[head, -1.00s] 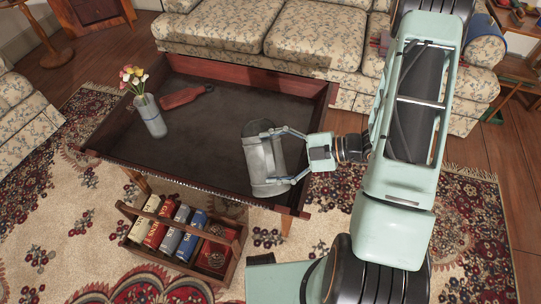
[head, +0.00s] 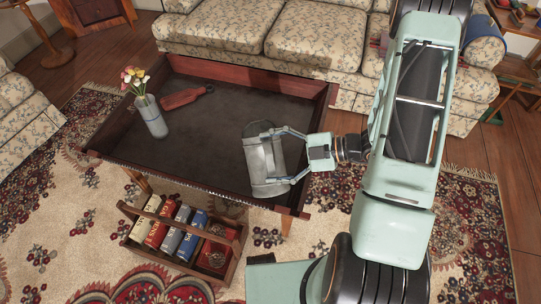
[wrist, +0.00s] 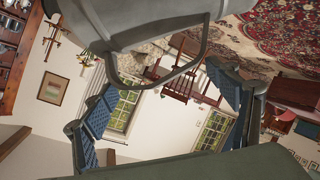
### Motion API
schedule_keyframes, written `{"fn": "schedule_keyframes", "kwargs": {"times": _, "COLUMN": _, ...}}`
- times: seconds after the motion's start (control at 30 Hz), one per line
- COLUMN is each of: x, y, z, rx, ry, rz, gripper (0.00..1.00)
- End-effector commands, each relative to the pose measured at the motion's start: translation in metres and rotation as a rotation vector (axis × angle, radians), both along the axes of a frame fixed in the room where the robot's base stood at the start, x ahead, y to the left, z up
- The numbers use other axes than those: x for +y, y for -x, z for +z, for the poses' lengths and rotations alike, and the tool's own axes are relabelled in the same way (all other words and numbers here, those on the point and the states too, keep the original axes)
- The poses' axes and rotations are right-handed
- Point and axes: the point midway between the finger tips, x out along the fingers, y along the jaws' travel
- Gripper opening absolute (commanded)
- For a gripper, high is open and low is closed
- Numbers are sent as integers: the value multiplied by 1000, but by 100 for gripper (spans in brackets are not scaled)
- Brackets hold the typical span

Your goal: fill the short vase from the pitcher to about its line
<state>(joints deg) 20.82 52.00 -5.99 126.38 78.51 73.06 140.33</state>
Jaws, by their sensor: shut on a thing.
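The pitcher (head: 260,165) is a grey metal vessel at the right end of the dark table. My gripper (head: 272,157) is shut on it from the right, one finger on each side. I cannot tell whether its base touches the table. In the wrist view, a large grey body with an angular loop, seemingly the pitcher (wrist: 140,30), fills the top. The short vase (head: 152,118) stands at the table's left end, well apart from the pitcher. It is pale grey with a thin blue line around it and holds flowers (head: 134,77). Its inside and any liquid are hidden.
The table (head: 215,115) has raised wooden edges, and its middle is clear. A red-brown paddle-like board (head: 182,98) lies behind the vase. A wooden carrier (head: 228,262) with books and boxes stands on the rug in front. A floral sofa (head: 320,40) borders the back.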

Motion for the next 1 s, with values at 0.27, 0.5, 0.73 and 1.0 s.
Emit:
{"fn": "schedule_keyframes", "kwargs": {"times": 0.27, "x": 1, "y": -1, "z": 5, "rx": 2, "ry": -7, "rz": -1, "gripper": 22}}
{"fn": "schedule_keyframes", "kwargs": {"times": 0.5, "x": 2, "y": -1, "z": 5, "rx": 9, "ry": -8, "rz": -3, "gripper": 22}}
{"fn": "schedule_keyframes", "kwargs": {"times": 0.73, "x": 2, "y": -2, "z": 6, "rx": 15, "ry": -9, "rz": -5, "gripper": 22}}
{"fn": "schedule_keyframes", "kwargs": {"times": 1.0, "x": 2, "y": -2, "z": 7, "rx": 22, "ry": -9, "rz": -8, "gripper": 22}}
